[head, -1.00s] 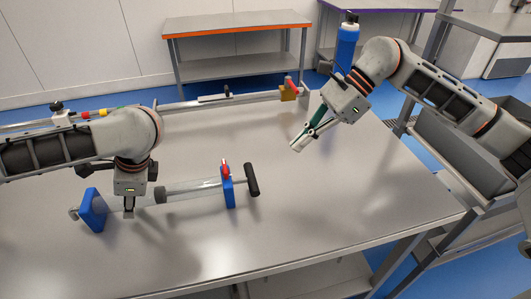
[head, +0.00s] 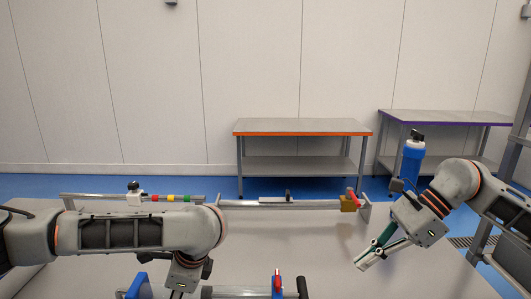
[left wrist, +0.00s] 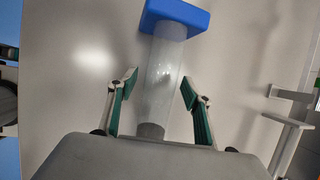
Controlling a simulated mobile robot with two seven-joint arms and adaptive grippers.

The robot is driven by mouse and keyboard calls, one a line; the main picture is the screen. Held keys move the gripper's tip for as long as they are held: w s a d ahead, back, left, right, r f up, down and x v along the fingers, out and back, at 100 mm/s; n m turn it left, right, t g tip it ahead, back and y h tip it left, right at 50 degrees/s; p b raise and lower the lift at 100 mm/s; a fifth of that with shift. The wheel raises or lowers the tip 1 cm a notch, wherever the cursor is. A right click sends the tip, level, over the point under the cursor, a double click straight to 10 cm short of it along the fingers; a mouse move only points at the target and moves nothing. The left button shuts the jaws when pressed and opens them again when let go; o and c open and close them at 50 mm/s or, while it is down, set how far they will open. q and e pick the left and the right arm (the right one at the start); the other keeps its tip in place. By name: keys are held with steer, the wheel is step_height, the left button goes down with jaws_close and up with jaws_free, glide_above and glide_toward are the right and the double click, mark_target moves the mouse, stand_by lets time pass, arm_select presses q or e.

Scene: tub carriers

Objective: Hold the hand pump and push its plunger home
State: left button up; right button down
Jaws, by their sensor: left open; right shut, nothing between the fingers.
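The hand pump lies along the near bench, cut off by the bottom of the head view. A dark grey piece (left wrist: 150,130) shows on the barrel in the left wrist view. My left gripper (left wrist: 160,87) is open, its fingers on either side of the barrel; contact cannot be told. My right gripper (head: 364,263) is shut and empty, low over the bench, right of the handle.
A blue cylinder (head: 412,160) with a black top stands beyond my right gripper. A rail (head: 260,204) with coloured fittings runs along the bench's back edge. An orange-edged table (head: 303,127) and a purple-edged table (head: 445,118) stand behind. The bench between rail and pump is clear.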

arm_select(q)
steer(key=v, duration=1.1)
steer(key=shift+r, duration=0.3)
steer(key=shift+s, duration=0.1)
